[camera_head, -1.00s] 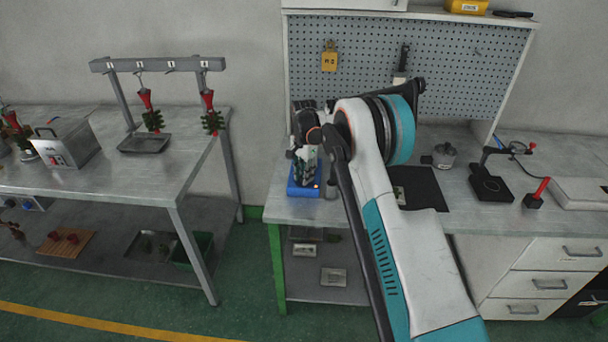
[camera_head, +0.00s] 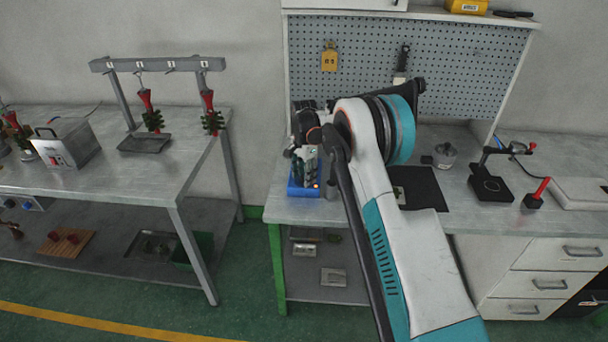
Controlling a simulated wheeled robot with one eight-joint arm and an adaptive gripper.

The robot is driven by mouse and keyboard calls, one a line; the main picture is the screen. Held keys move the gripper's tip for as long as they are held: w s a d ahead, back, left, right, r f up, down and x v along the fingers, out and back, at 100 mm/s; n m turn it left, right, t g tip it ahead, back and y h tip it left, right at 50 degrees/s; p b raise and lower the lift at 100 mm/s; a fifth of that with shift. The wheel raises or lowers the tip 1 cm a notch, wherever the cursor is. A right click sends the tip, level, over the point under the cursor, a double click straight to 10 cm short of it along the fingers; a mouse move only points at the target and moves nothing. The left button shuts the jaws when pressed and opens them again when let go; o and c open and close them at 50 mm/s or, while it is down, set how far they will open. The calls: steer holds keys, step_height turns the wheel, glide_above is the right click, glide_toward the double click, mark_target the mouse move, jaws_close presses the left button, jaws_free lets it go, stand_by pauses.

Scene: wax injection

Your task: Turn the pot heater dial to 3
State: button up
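A blue unit (camera_head: 296,189) sits at the left end of the right-hand bench, with a small orange light on its front right. It may be the pot heater; I cannot make out a dial or its numbers. My gripper (camera_head: 300,166) points down directly over this unit and hides its upper part. Its fingers are too small and overlapped to show whether they are open or shut, or whether they touch anything.
A grey box with a handle (camera_head: 68,146) and a dark tray (camera_head: 145,143) stand on the left table. A hanging rack (camera_head: 170,65) holds red-topped green pieces. A black mat (camera_head: 425,190) lies right of my gripper. A pegboard (camera_head: 455,65) rises behind.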

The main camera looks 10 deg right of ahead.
steer(key=shift+r, duration=0.15)
step_height(320, 180, up, 12)
stand_by(0.6)
steer(key=s+r+n+t, duration=0.3)
steer(key=s+r+n, duration=0.3)
steer(key=s+r, duration=1.4)
steer(key=s+f+n+t, duration=0.2)
steer(key=s+f+n, duration=0.1)
steer(key=s, duration=1)
steer(key=s+f+n+t, duration=0.2)
steer(key=s+f+n, duration=0.1)
steer(key=s, duration=1.1)
steer(key=shift+f+n, duration=0.4)
steer(key=shift+f, duration=0.35)
